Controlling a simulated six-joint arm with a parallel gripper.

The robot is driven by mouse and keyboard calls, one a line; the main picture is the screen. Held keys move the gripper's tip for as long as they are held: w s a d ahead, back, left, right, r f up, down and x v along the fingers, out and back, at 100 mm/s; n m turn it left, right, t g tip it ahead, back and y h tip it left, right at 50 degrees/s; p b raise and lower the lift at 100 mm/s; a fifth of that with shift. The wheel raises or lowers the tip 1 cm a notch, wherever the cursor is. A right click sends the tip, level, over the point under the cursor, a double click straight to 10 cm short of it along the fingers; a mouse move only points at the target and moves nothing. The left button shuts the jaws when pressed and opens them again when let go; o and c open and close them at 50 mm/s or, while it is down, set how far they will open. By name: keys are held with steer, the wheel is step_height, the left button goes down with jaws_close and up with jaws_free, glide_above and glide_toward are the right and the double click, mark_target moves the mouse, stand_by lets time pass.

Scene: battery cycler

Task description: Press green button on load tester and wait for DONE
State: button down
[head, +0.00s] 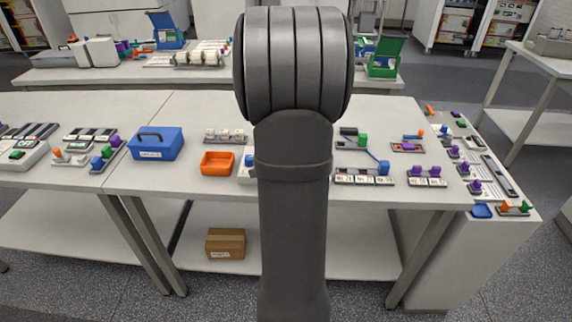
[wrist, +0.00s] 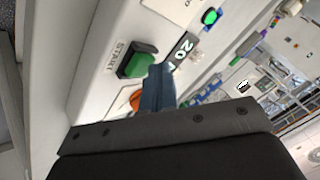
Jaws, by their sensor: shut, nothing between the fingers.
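In the wrist view, a green button (wrist: 137,65) sits on a white panel (wrist: 100,85), which I take to be the load tester, beside a "START" label. A dark display (wrist: 183,48) shows what looks like "20", partly cut off by my fingers. A small green light (wrist: 209,17) is above it. I cannot make out the word DONE. My gripper (wrist: 160,70) is shut and empty, its blue-grey fingers just right of the button and apparently apart from it. Depth is unclear.
An orange round part (wrist: 136,99) shows left of my fingers, partly hidden. In the head view, a blue box (head: 155,145) and an orange tray (head: 217,164) stand left of my arm. Small blocks and fixtures crowd the bench (head: 400,195) to the right.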

steer(key=shift+r, duration=0.95)
steer(key=shift+r, duration=0.1)
steer(key=shift+r, duration=2.4)
step_height(320, 180, up, 3)
steer(key=shift+r, duration=0.2)
